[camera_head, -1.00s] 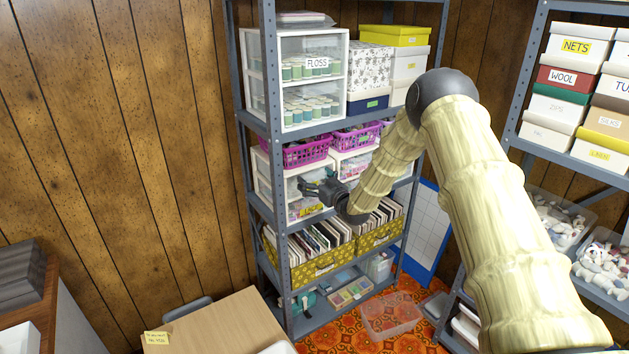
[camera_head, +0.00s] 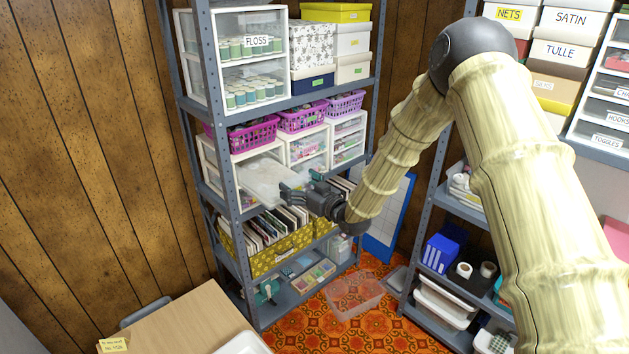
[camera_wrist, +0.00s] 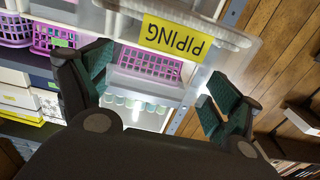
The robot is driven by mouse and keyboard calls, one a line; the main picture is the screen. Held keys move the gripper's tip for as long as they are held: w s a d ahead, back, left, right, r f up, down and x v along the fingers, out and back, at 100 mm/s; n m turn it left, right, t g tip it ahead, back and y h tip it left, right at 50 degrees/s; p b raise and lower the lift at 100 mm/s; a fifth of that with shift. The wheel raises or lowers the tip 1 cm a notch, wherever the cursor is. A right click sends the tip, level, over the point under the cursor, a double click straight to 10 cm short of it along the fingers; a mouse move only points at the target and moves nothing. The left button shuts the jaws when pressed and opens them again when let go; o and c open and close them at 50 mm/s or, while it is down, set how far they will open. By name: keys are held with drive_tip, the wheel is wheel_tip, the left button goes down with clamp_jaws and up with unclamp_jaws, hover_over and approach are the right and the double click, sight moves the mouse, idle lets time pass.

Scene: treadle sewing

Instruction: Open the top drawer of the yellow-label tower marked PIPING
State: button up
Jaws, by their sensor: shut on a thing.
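The white tower (camera_head: 272,150) stands on the middle shelf, at its left end. A translucent drawer (camera_head: 266,180) sticks well out of the upper part of it. Its front carries a yellow PIPING label (camera_wrist: 173,38), upside down in the wrist view. My gripper (camera_head: 298,188) is at the drawer's front end. The exact contact is hidden, and the drawer's contents are unclear.
A purple basket (camera_head: 252,135) sits on top of the tower. A second white tower (camera_head: 306,150) stands beside it. Yellow patterned boxes of flat sleeves (camera_head: 285,255) fill the shelf below. A clear bin (camera_head: 355,298) sits on the orange carpet. A wooden table (camera_head: 185,325) stands at front left.

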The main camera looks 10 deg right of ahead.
drive_tip(key=shift+s+d, duration=0.15)
drive_tip(key=shift+s, duration=0.2)
drive_tip(key=o, duration=1.2)
drive_tip(key=shift+c, duration=0.2)
drive_tip(key=v, duration=1.2)
drive_tip(key=shift+s+f, duration=0.1)
